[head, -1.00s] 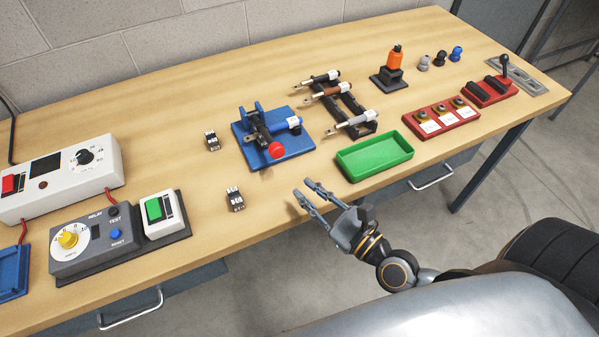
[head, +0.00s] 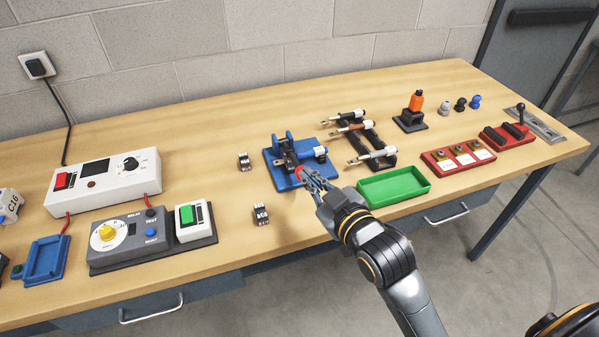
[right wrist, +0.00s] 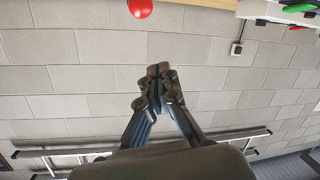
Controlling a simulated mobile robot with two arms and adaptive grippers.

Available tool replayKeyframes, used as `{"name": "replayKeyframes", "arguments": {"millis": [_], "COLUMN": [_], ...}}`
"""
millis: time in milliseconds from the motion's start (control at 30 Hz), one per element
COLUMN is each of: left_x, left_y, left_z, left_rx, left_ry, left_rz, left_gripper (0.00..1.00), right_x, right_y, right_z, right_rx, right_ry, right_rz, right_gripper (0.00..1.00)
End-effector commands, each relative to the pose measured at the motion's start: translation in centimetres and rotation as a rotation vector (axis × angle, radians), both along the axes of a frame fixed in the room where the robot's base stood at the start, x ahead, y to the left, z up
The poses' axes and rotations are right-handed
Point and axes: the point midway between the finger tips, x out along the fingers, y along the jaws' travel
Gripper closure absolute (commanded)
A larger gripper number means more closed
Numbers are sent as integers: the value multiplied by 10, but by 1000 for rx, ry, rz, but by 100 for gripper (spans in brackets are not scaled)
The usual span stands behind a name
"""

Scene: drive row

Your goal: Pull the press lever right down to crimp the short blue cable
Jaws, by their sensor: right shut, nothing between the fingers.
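My right gripper (head: 305,177) is close in front of the knob in the head view. In the right wrist view its fingertips (right wrist: 157,75) are together with nothing between them, apart from the knob. My left gripper is out of view.
A green tray (head: 365,193) stands right of the gripper. A cable rack (head: 372,138) holds several cables behind it. Bare wood lies behind the press.

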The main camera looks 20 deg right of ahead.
Motion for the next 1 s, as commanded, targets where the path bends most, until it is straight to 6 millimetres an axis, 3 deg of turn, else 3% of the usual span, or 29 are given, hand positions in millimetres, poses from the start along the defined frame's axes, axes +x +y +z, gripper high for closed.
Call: {"name": "replayKeyframes", "arguments": {"millis": [267,633,800,1000], "left_x": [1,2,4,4], "left_y": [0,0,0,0], "left_z": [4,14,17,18], "left_rx": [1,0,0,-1], "left_ry": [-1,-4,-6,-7], "left_rz": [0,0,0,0], "left_gripper": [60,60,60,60], "right_x": [25,100,88,83], "right_y": [2,16,3,-2], "right_z": [-1,-14,-37,-47], "right_rx": [-44,-42,-45,-42], "right_ry": [-5,-4,-1,-4], "right_rz": [-7,-5,-6,-4], "right_gripper": [100,100,100,100]}}
